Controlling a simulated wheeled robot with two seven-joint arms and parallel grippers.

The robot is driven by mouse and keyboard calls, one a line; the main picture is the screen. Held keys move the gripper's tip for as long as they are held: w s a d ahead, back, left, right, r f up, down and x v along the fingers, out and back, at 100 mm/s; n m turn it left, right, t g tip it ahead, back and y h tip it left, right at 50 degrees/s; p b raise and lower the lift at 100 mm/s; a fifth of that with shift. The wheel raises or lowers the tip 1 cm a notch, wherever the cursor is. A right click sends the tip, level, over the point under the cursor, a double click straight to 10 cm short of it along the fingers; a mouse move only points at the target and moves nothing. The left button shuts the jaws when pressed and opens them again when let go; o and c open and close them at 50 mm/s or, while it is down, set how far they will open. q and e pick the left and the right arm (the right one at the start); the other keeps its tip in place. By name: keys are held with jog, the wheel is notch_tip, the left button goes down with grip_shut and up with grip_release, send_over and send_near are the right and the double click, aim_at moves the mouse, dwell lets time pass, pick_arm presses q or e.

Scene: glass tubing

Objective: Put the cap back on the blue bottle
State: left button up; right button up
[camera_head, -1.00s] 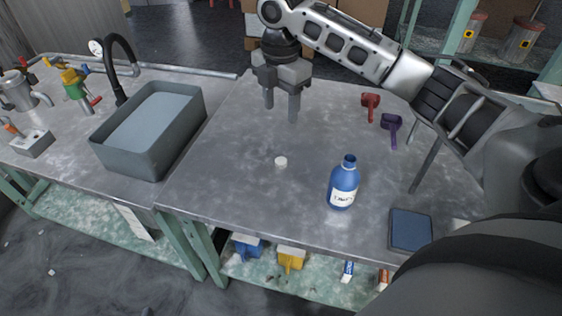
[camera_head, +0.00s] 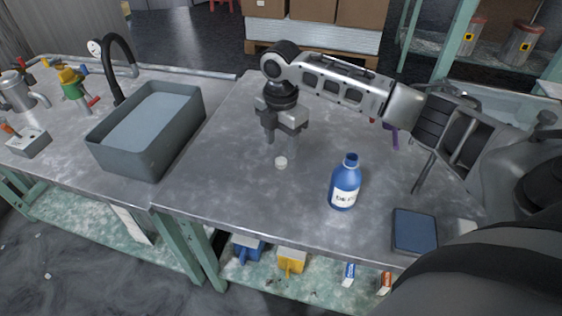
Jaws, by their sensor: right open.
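The blue bottle (camera_head: 345,184) stands upright and uncapped on the metal bench, with a white label on its front. A small white cap (camera_head: 281,163) lies on the bench to the left of the bottle and apart from it. My right gripper (camera_head: 281,150) is open and points down, with its fingers just behind or above the cap; I cannot tell the exact height. Nothing shows between its fingers. My left gripper is not in view.
A grey sink basin (camera_head: 148,135) stands to the left. A dark blue flat box (camera_head: 414,231) lies to the right of the bottle. A purple object (camera_head: 391,136) shows partly behind my right arm. The bench between the basin and the cap is clear.

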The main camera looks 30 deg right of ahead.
aim_at(282, 160)
notch_tip(282, 160, down, 5)
jog(key=shift+s+r+b, duration=0.1)
jog(key=shift+r+b, duration=0.05)
jog(key=shift+b, duration=0.25)
jog(key=c, duration=1)
